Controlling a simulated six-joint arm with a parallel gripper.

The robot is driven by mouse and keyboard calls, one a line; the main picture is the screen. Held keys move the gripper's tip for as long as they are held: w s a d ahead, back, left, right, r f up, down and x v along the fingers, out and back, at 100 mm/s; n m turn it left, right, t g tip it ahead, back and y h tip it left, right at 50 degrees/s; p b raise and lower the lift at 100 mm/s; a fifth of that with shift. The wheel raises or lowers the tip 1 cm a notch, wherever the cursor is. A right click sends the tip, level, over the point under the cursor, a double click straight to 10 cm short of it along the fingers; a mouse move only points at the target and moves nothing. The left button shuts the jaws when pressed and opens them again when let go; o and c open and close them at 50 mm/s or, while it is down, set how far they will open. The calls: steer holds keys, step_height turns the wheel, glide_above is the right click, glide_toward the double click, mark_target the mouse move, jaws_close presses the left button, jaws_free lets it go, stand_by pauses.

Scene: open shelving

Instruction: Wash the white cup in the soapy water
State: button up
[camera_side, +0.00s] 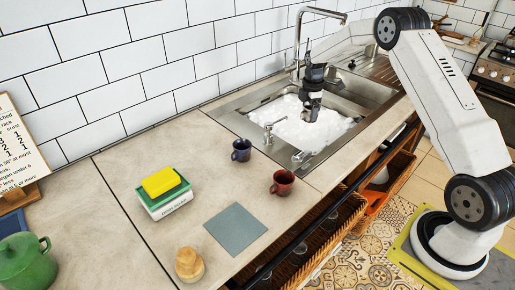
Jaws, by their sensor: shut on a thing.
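My gripper (309,114) points down into the sink (362,88), with its fingertips at the white foam of the soapy water (330,129). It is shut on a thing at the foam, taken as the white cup. The cup's outline cannot be told apart from the white foam, and how deep it sits is hidden.
A dark blue cup (241,150) and a red-brown cup (283,183) stand on the counter left of the sink. A yellow sponge (161,181) lies on a green-and-white holder. A grey-blue mat (236,228) lies flat. The tall faucet (297,45) rises behind my gripper.

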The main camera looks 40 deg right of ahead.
steer(key=shift+f, duration=0.1)
step_height(320, 180, down, 15)
stand_by(1.8)
steer(key=shift+f, duration=0.15)
steer(key=shift+w, duration=0.2)
stand_by(0.4)
steer(key=shift+w+d, duration=0.3)
steer(key=shift+w, duration=0.25)
steer(key=shift+w+d, duration=0.15)
steer(key=shift+w, duration=0.15)
steer(key=shift+s, duration=0.2)
steer(key=shift+s+a, duration=0.25)
steer(key=shift+s, duration=0.05)
steer(key=shift+s, duration=0.1)
